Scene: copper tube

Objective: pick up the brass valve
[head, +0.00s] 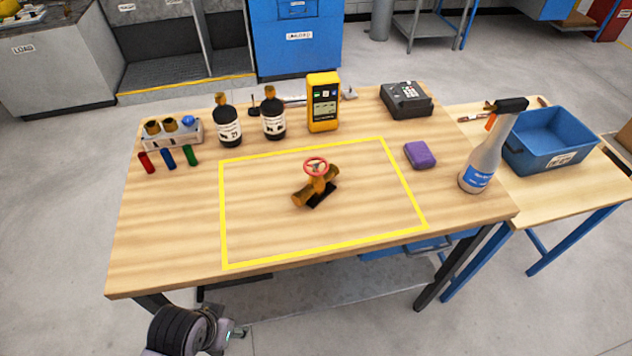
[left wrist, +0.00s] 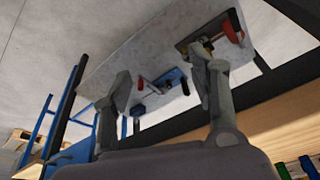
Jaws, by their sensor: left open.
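The brass valve (head: 318,184) with a red handwheel lies in the middle of the wooden table, inside a yellow taped rectangle (head: 222,215). A dark patch is under its right side. In the left wrist view my left gripper (left wrist: 160,88) is open, its two grey fingers well apart with nothing between them. The valve does not show in that view. In the head view part of my left arm shows at the bottom edge, in front of the table and clear of the valve. My right gripper is not in view.
Dark bottles (head: 228,125), a yellow meter (head: 323,103) and a tube rack (head: 172,133) stand at the back. A purple block (head: 419,155) and spray bottle (head: 484,160) stand right. The lower shelf (left wrist: 140,60) holds tools. The table around the valve is clear.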

